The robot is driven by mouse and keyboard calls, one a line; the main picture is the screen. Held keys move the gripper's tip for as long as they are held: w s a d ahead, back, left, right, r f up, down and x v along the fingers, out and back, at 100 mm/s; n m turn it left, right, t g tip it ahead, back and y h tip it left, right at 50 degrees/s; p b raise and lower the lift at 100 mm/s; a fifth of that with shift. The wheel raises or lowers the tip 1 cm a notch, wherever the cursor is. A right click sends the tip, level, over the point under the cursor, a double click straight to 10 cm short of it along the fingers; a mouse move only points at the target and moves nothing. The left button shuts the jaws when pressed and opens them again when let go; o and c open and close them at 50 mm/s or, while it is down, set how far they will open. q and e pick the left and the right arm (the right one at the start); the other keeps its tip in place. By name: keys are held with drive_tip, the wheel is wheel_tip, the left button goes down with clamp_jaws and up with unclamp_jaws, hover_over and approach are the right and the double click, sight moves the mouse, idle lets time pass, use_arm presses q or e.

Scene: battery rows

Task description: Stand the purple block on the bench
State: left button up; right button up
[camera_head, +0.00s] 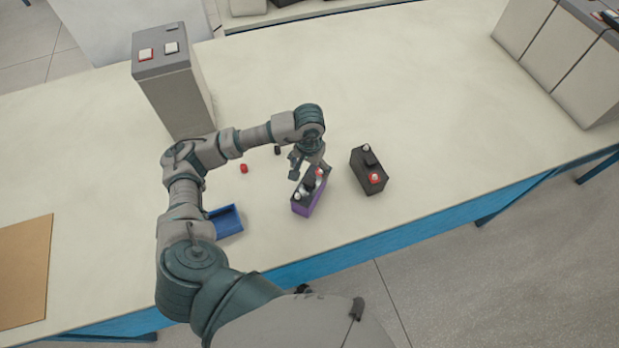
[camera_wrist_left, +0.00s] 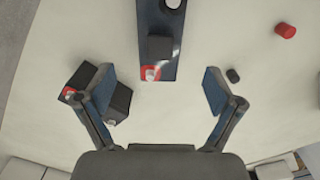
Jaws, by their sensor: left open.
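The purple block (camera_head: 309,201) is a battery-like block with purple sides and a dark top bearing red and pale terminals. It appears to stand upright on the bench (camera_head: 420,90), near its front edge. My left gripper (camera_head: 308,170) is open at the block's far end, just over it. In the left wrist view the block's dark top (camera_wrist_left: 157,45) reaches down to between the spread fingers of the gripper (camera_wrist_left: 158,92), with a clear gap on both sides. I cannot tell how high the fingertips are above the block. My right gripper is out of view.
A black block (camera_head: 369,171) stands just right of the purple one. A red cap (camera_head: 244,168), a black cap (camera_head: 277,150) and a blue tray (camera_head: 227,221) lie to the left. A tall grey battery (camera_head: 177,90) stands behind. The bench's right middle is clear.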

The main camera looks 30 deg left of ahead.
use_arm(q)
drive_tip(key=shift+r, duration=1.75)
drive_tip(key=shift+f, duration=0.1)
